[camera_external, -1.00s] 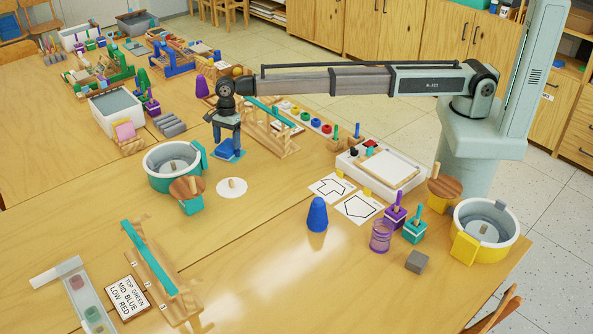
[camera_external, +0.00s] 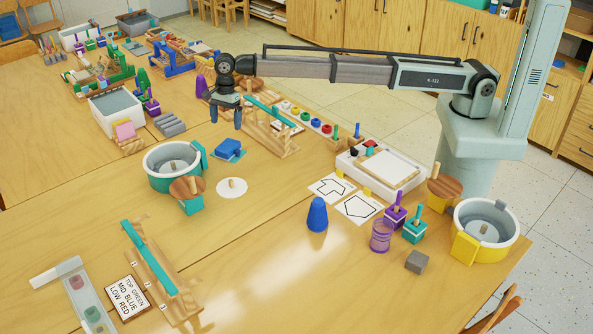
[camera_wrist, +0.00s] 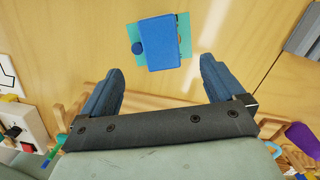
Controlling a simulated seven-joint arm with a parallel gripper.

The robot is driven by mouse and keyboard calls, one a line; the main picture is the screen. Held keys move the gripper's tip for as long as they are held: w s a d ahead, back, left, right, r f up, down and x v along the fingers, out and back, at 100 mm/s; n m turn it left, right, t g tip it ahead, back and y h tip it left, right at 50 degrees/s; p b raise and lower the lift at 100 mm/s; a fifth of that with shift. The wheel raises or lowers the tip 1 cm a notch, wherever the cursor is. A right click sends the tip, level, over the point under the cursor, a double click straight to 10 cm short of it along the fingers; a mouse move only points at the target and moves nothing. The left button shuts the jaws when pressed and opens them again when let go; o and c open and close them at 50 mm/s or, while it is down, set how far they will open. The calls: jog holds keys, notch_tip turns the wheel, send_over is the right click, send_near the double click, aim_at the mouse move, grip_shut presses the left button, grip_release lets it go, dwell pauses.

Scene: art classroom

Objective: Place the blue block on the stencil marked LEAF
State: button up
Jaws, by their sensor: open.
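The blue block (camera_external: 229,147) rests on a flat teal sheet (camera_external: 240,157) on the table, right of the teal tub. In the wrist view the block (camera_wrist: 160,43) covers most of the sheet (camera_wrist: 185,35), whose edges show on both sides. No LEAF marking is readable; the block hides most of the sheet's face. My gripper (camera_external: 226,121) is raised above the table near the block, open and empty, fingers apart in the wrist view (camera_wrist: 160,70).
Two white cards with black outlines (camera_external: 333,187) (camera_external: 360,207) lie centre right. A teal tub (camera_external: 172,168) stands left of the block, and a wooden rack (camera_external: 271,128) stands to its right. A blue cone (camera_external: 317,215) stands in front. Table between is fairly clear.

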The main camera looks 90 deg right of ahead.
jog(key=shift+s+d+r, duration=0.1)
jog(key=shift+d+r, duration=0.05)
jog(key=shift+r, duration=1.1)
jog(key=shift+s+d+r, duration=0.1)
jog(key=shift+d+r, duration=0.05)
jog(key=shift+r, duration=1.1)
